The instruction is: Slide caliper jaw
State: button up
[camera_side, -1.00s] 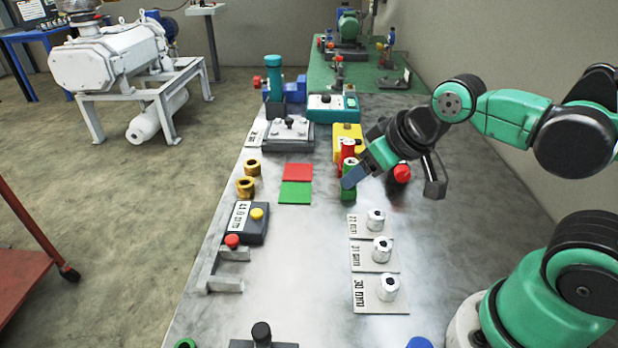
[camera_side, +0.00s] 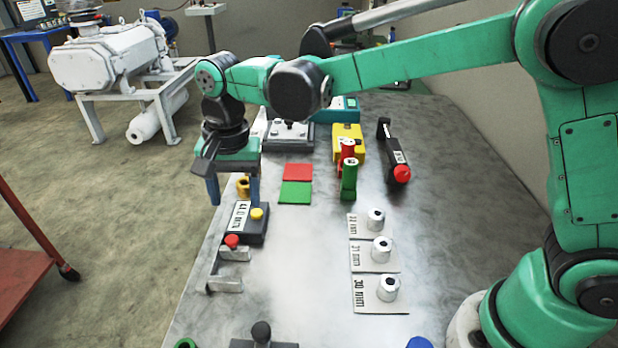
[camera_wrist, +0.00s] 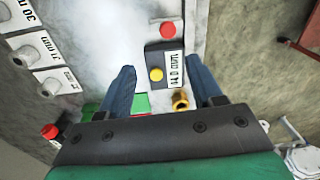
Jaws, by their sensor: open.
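The caliper (camera_side: 252,224) lies at the left edge of the table, with a dark body, a white readout of about 44 mm, a yellow button (camera_side: 257,214) and a red button (camera_side: 231,240). My gripper (camera_side: 233,196) is open, fingers pointing down, above the far end of the caliper. In the wrist view, the caliper body (camera_wrist: 153,59) shows ahead of and between the two blue fingers of my gripper (camera_wrist: 161,70). The fingers do not touch the caliper there. The jaws are out of the wrist view.
Red (camera_side: 298,172) and green (camera_side: 295,193) squares lie to the right. Labelled plates with metal nuts (camera_side: 374,257) stand further right. The table middle is clear.

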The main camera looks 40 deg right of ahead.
aim_at(232, 238)
jog(key=shift+w+a+f+m+g, duration=0.2)
jog(key=shift+a+f+m+g, duration=0.1)
jog(key=shift+a+f, duration=0.7)
jog(key=shift+f, duration=2.65)
grip_shut()
